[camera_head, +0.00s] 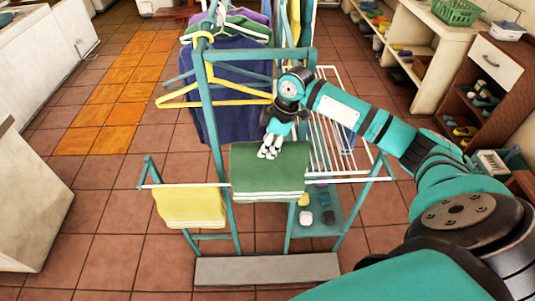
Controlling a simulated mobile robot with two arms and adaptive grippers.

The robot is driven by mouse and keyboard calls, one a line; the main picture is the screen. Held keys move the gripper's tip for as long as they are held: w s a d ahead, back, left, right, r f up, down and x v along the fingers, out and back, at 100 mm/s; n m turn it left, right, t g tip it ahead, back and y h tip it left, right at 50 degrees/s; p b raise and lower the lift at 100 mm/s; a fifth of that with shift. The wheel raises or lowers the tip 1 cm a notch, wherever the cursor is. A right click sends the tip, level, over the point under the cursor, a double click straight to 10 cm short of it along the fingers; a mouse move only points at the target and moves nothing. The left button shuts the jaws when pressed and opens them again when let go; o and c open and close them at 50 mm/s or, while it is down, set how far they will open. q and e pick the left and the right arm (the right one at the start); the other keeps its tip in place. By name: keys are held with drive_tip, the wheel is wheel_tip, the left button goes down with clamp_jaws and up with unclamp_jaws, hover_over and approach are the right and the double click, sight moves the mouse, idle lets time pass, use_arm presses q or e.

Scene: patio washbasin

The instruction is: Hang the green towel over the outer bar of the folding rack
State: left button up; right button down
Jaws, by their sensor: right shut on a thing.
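The green towel (262,178), with white stripes near its lower edge, is at the middle of the folding rack. My right gripper (269,153) points down and is shut on its upper part. The outer bar (345,181) is a thin white rod across the front of the rack. The towel hides the bar's middle; whether the cloth rests on it or hangs in front, I cannot tell. The folding rack (220,130) has teal posts and white rods (328,140) on its right side. My left gripper is out of view.
A yellow towel (190,207) hangs on the bar's left part. Yellow hangers (240,95) and dark blue clothes (225,115) are behind the left post. A low teal shelf (318,228) holds small items. A grey slab (267,269) lies in front. Tiled floor is free at left.

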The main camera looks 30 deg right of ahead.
wheel_tip(320, 180, up, 10)
drive_tip(key=shift+r, duration=0.2)
idle(0.4)
drive_tip(key=shift+s, duration=0.15)
drive_tip(key=s+a+r, duration=0.1)
drive_tip(key=s+a, duration=0.8)
drive_tip(key=s, duration=0.5)
drive_tip(key=shift+s, duration=0.15)
